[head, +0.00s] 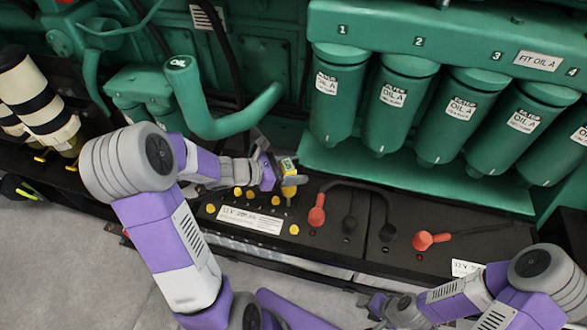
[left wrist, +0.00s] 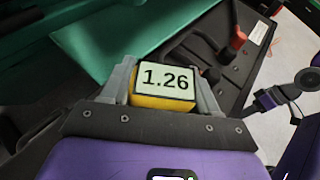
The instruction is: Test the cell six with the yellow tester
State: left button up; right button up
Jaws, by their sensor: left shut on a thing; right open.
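My left gripper (head: 282,178) is shut on the yellow tester (head: 288,165) and holds it upright over the left battery (head: 220,238), at the right end of its yellow caps. In the left wrist view the tester (left wrist: 165,85) sits between the fingers, and its display reads 1.26. Several yellow cell caps (head: 250,193) show on the battery top. The tester's lower end is at or just above a cell there; I cannot tell whether it is inserted, nor the cell's number. My right gripper (head: 374,305) is open and empty at the lower right, in front of the batteries.
A red terminal (head: 317,212) with a dark cable and another red terminal (head: 422,241) stand on the batteries to the right. Green oil filters (head: 396,105) hang above. A green pipe (head: 230,122) rises behind my left gripper. Striped cylinders (head: 38,98) stand far left. Grey floor is clear in front.

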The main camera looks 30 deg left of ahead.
aim_at(293, 165)
pick_arm(q)
jog(key=shift+r+p, duration=1.6)
jog(key=shift+r, duration=0.5)
jog(key=shift+s, duration=0.3)
jog(key=s+d+b, duration=0.3)
jog(key=s+b, duration=0.6)
jog(key=s, duration=0.3)
jog(key=shift+r+b, duration=0.2)
jog(key=shift+b, duration=0.2)
